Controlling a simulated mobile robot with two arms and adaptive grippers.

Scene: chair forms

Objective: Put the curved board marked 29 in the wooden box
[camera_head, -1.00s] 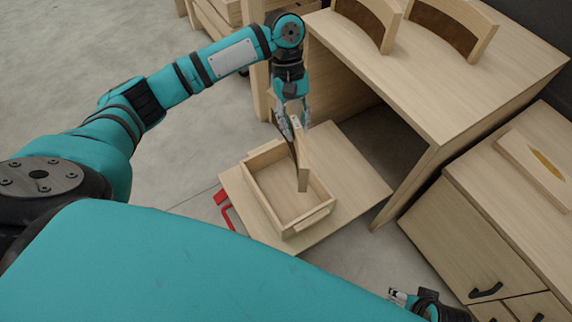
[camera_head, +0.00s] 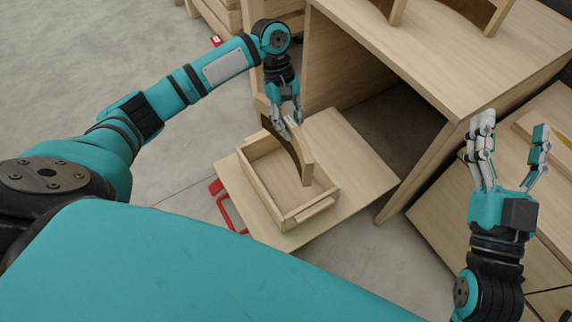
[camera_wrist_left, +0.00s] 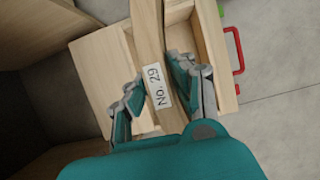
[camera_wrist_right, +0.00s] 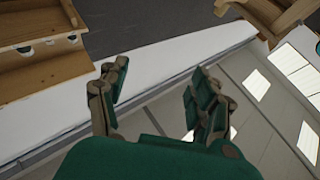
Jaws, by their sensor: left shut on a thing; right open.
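The curved board marked 29 (camera_head: 299,153) is held in my left gripper (camera_head: 288,118), above the wooden box and tilted across its far side. Its label "No. 29" (camera_wrist_left: 158,86) shows between the fingers in the left wrist view. The wooden box (camera_head: 257,187) is an open, shallow tray on a wooden platform; its inside is partly hidden by the board. Whether the board touches the box's rim, I cannot tell. My right gripper (camera_head: 510,155) is open and empty, raised in front of the cabinet at the right.
A cabinet at the right holds another board (camera_head: 548,122).

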